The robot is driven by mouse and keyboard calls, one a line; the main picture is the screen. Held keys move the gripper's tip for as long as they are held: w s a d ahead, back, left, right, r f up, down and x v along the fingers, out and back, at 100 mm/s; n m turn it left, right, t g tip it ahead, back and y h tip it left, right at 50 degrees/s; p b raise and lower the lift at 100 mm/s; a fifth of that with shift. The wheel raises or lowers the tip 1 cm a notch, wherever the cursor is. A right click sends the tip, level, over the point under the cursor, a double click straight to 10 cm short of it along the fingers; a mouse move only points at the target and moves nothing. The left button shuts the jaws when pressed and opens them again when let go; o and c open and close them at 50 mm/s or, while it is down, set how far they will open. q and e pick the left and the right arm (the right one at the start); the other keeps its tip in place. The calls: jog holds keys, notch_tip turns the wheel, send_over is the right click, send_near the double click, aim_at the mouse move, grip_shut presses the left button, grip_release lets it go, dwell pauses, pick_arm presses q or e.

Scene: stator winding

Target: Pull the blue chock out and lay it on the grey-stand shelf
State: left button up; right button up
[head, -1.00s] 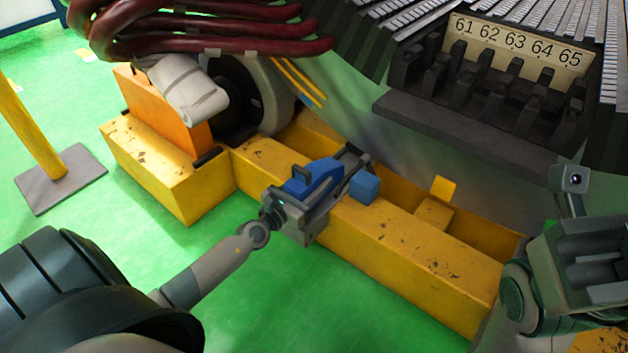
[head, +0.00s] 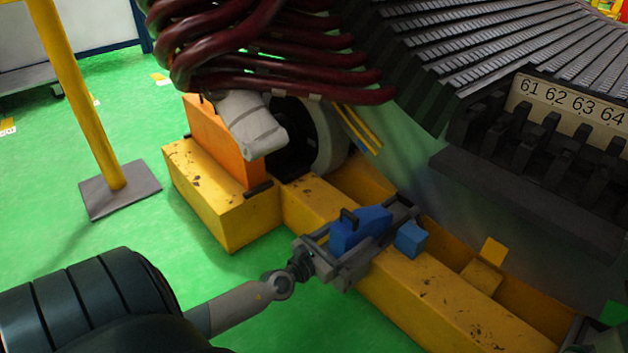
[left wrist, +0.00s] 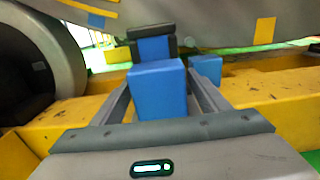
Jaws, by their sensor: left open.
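The blue chock (head: 362,229), a wedge-like block with a black handle, sits on the yellow beam of the frame, beside the drum. My left gripper (head: 378,232) reaches it from the floor side. Its fingers are open and lie on either side of the blue body; contact with it cannot be told. In the left wrist view the blue block (left wrist: 157,90) stands between the two fingers, with a black-topped part (left wrist: 152,44) beyond it. A smaller blue cube (head: 410,239) sits just right of the gripper. I cannot clearly identify the grey-stand shelf.
The yellow beam (head: 440,305) runs to the lower right, with a yellow tab (head: 493,251) behind it. An orange block (head: 222,145) and a roller (head: 322,135) stand at the beam's left end. Dark red coils (head: 265,45) hang above. Green floor is clear at left, around a yellow post (head: 75,95).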

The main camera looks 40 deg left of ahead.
pick_arm(q)
jog(key=s+a, duration=0.1)
jog(key=s, duration=1.2)
jog(key=shift+a, duration=0.1)
jog(key=shift+c, duration=0.6)
